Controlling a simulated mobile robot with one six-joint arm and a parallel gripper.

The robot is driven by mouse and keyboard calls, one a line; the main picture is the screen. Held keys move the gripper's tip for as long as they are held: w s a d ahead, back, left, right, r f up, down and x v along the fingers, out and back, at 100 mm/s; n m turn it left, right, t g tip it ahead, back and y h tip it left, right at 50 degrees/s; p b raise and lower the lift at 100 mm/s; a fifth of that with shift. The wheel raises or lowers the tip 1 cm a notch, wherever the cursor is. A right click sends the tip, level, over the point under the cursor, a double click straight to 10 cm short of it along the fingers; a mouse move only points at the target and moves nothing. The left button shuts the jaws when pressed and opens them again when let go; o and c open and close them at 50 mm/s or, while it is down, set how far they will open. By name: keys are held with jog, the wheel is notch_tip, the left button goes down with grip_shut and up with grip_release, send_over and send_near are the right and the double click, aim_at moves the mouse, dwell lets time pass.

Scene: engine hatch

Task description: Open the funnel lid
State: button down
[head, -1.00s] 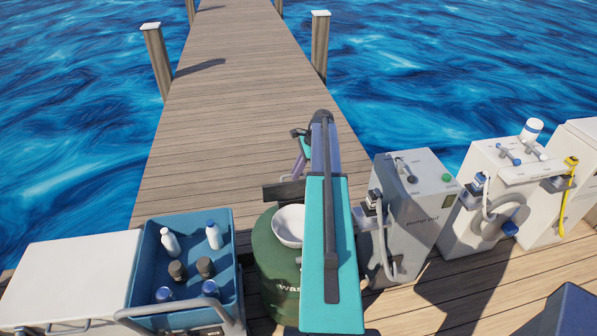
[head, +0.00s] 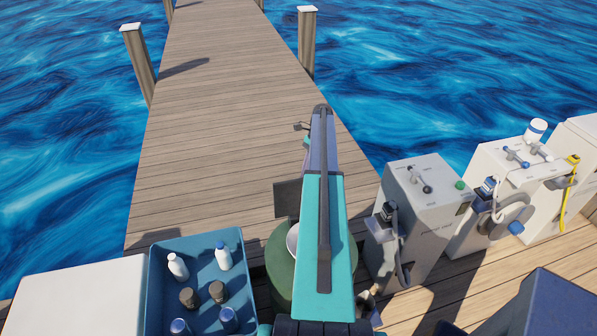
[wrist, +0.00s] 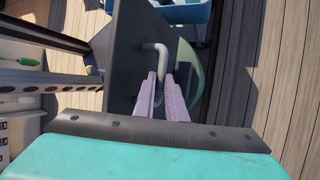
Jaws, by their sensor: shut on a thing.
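The funnel lid (head: 287,199) is a dark flat plate standing up at the far side of the green drum (head: 280,262). Part of the white funnel bowl (head: 292,237) shows on the drum; my arm hides the rest. In the wrist view the lid (wrist: 128,62) fills the upper middle, with a grey bent handle (wrist: 159,54) on its face. My gripper (wrist: 167,78) has its pale purple fingers shut on the lower end of that handle. In the head view my arm mostly hides the gripper and the handle.
A blue crate (head: 240,285) with several bottles stands left of the drum, beside a white box (head: 75,295). The grey pump-out cabinet (head: 425,215) stands close on the right, with more white cabinets (head: 497,180) beyond. The wooden dock (head: 215,110) ahead is clear.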

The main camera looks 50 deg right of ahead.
jog(key=shift+w+d+f, duration=0.15)
jog(key=shift+w+d, duration=0.1)
jog(key=shift+w, duration=0.4)
jog(key=c, duration=1.9)
grip_release()
jog(key=shift+w+f, duration=0.1)
jog(key=shift+c, duration=0.2)
jog(key=shift+o, duration=0.6)
jog(key=shift+w+d+f, duration=0.1)
jog(key=shift+d, duration=0.05)
jog(key=shift+s, duration=0.3)
